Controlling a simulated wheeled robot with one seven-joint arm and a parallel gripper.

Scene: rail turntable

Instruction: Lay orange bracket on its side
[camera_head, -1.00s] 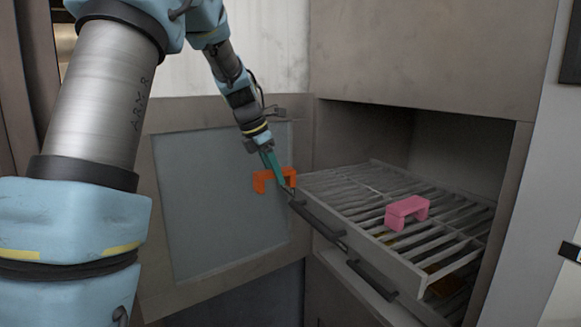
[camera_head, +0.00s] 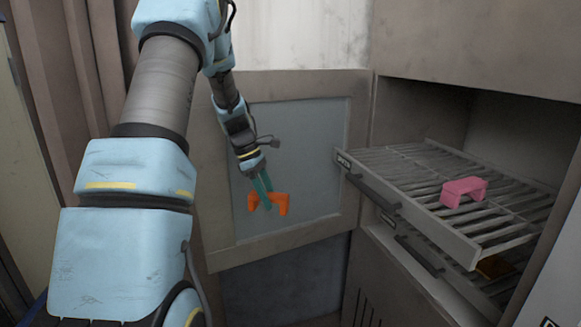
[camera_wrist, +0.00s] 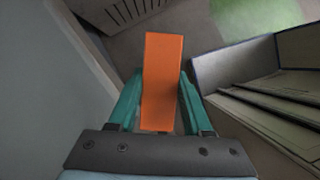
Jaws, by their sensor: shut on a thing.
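The orange bracket (camera_head: 283,204) is a U-shaped block held in the air in front of the open cabinet door, left of the racks, its legs pointing down. My gripper (camera_head: 264,200) is shut on it from above, with the teal fingers on its two sides. In the wrist view the bracket (camera_wrist: 163,80) shows as a long orange face between the teal fingers (camera_wrist: 160,100). Its legs are hidden in that view.
A pulled-out slatted rack (camera_head: 410,205) stands at the right with a pink bracket (camera_head: 463,191) on it. A lower rack holds an orange-yellow thing (camera_head: 494,267), partly hidden. The open cabinet door (camera_head: 310,150) is behind my gripper.

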